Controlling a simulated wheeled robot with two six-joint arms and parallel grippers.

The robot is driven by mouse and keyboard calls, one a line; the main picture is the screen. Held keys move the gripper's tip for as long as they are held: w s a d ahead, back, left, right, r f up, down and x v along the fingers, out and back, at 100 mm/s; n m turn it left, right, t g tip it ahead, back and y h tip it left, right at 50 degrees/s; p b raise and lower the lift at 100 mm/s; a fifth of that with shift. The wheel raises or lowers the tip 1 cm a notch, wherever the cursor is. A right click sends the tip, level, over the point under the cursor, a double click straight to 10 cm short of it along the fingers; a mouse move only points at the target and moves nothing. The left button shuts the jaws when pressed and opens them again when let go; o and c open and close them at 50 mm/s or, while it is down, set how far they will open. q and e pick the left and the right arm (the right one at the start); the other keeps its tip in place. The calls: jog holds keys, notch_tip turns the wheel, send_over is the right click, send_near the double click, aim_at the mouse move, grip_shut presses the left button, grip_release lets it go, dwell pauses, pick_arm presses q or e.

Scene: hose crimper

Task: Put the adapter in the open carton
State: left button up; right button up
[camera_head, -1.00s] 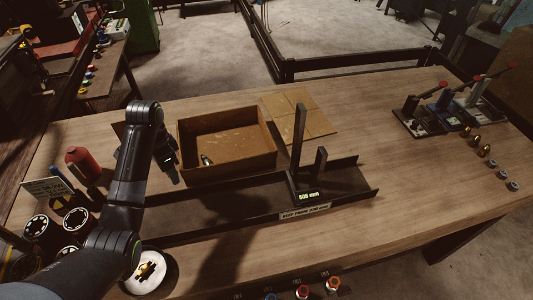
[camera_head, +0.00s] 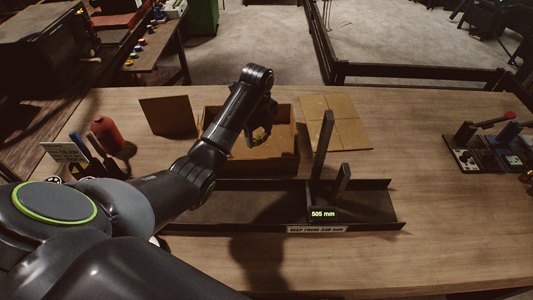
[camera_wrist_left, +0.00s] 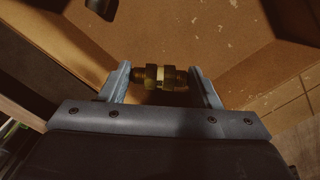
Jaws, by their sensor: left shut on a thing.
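The open carton (camera_head: 270,166) is a brown cardboard box on the workbench, behind the long dark tray. My left gripper (camera_head: 260,132) is over the inside of the carton, pointing down. In the left wrist view the left gripper (camera_wrist_left: 162,82) is shut on the adapter (camera_wrist_left: 160,77), a brass-coloured threaded fitting with a pale band at its middle, held crosswise between the fingers. The carton floor (camera_wrist_left: 195,30) shows beyond it. In the head view the adapter is mostly hidden by the arm. My right gripper is not in view.
A long dark tray (camera_head: 370,212) with uprights and a 505 mm display lies in front of the carton. A flat cardboard piece (camera_head: 338,122) lies to its right. A red bottle (camera_head: 106,135) stands at the left. A dark small item (camera_wrist_left: 101,8) shows inside the carton.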

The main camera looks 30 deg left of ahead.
pick_arm(q)
notch_tip(320, 180, down, 3)
jog(key=shift+r+p, duration=0.2)
jog(key=shift+p, duration=0.15)
notch_tip(320, 180, down, 4)
jog(key=shift+r+p, duration=0.1)
jog(key=shift+p, duration=0.35)
jog(key=shift+f, duration=0.25)
jog(key=shift+f, duration=0.15)
jog(key=o, duration=1)
notch_tip(320, 180, up, 6)
jog(key=shift+r+b, duration=0.15)
jog(key=shift+b, duration=0.95)
notch_tip(320, 180, up, 5)
jog(key=p, duration=0.2)
send_over(260, 156)
jog(key=shift+s, duration=0.1)
jog(key=shift+r+p, duration=0.55)
